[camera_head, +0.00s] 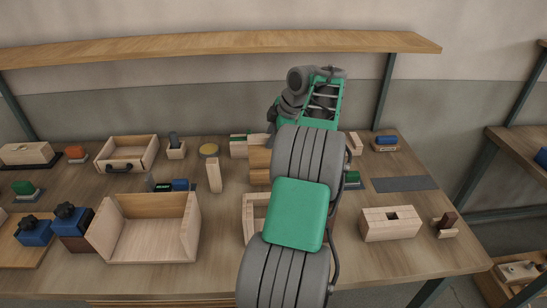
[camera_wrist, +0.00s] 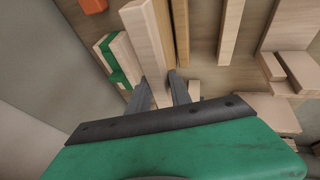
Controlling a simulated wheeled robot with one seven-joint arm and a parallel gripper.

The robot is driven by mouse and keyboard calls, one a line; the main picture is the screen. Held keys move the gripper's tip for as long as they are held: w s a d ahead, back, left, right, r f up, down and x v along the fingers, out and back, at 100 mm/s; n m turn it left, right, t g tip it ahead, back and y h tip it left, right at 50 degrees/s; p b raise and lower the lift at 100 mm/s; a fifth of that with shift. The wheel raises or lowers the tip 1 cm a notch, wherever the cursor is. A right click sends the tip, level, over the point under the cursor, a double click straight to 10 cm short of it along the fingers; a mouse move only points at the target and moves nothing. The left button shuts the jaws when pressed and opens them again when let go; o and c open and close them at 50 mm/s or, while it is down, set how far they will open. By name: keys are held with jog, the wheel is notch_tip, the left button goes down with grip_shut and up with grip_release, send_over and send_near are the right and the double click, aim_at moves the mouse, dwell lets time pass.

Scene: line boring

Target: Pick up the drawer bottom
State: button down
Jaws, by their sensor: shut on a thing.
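A pale, flat wooden board, seemingly the drawer bottom (camera_wrist: 148,42), stands edge-on between my fingers in the wrist view. My gripper (camera_wrist: 160,88) is shut on it near its lower end in the picture. In the head view my own arm hides the fingers and most of what they hold. I cannot tell whether the board still touches anything below it.
Left of the board are pale blocks with green bands (camera_wrist: 112,60). An open-fronted wooden box (camera_head: 150,230) stands front left on the bench (camera_head: 350,262). A drawer with a dark handle (camera_head: 127,153) is behind it. A shelf (camera_head: 220,43) spans above. A block with a square hole (camera_head: 390,224) is at right.

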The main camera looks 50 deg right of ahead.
notch_tip(320, 180, up, 4)
jog(key=p, duration=0.4)
jog(key=shift+r, duration=0.1)
